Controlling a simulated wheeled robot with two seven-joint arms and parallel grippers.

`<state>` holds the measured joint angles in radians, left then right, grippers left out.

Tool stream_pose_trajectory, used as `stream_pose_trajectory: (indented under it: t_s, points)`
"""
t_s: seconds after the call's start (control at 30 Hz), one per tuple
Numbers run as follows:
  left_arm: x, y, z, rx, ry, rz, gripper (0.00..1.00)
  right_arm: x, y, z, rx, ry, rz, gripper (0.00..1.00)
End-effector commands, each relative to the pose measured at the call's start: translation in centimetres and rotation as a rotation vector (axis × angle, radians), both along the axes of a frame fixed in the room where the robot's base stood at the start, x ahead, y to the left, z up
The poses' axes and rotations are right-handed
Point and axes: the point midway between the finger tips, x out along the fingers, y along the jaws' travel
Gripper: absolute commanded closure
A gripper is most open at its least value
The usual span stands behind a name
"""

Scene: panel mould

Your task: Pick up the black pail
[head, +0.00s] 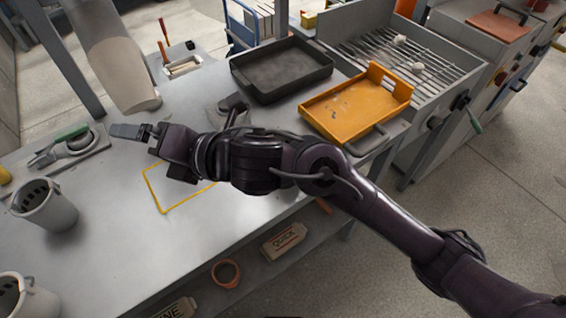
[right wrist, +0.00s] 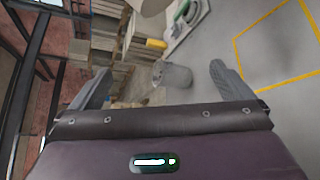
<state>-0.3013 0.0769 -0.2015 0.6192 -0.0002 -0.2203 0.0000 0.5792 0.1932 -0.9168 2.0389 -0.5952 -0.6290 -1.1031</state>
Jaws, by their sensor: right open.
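I see no pail that is clearly black. A grey pail (head: 48,208) with dark holes inside its top stands upright on the left of the metal table (head: 100,225). It also shows in the right wrist view (right wrist: 173,77), between my fingers but farther off. A second similar grey pail (head: 28,298) stands at the bottom left, cut by the picture's edge. My right gripper (head: 139,133) is open and empty above the table, to the right of the first pail and apart from it. Its two fingers show wide apart in the right wrist view (right wrist: 162,86). My left gripper is not in view.
A yellow outline (head: 163,212) marks the table below my right arm. A black tray (head: 283,70) and an orange tray (head: 358,106) lie at the back. A green-handled tool (head: 71,133) lies at the left. A pale column (head: 112,60) hangs over the table's back.

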Motion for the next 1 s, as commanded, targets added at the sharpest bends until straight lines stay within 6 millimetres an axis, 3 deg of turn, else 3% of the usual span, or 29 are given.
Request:
stream_pose_trajectory:
  t_s: [0.1,0.17,0.33,0.47,0.57,0.7,0.8,1.0]
  points:
    - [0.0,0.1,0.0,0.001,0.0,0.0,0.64,-2.7,2.5,-1.4,-0.174,-0.315,0.287,0.0]
    - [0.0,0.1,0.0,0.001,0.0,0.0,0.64,-3.8,2.9,-2.9,-0.263,-0.458,0.43,0.0]
    - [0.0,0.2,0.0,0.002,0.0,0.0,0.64,-4.1,0.7,-7.7,-0.515,-0.788,0.824,0.0]
    - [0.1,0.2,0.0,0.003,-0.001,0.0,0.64,-1.7,-3.7,-10.4,-0.703,-0.952,1.107,0.0]
    - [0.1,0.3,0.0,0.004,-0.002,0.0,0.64,1.3,-8.4,-11.0,-0.836,-1.018,1.304,0.0]
    - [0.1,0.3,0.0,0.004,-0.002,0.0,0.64,5.4,-15.1,-9.4,-0.975,-1.033,1.513,0.0]
    - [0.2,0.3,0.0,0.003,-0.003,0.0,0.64,7.2,-18.5,-7.7,-1.028,-1.019,1.599,0.0]
    - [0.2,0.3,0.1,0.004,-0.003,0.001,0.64,8.7,-21.8,-5.6,-1.067,-0.996,1.667,0.0]
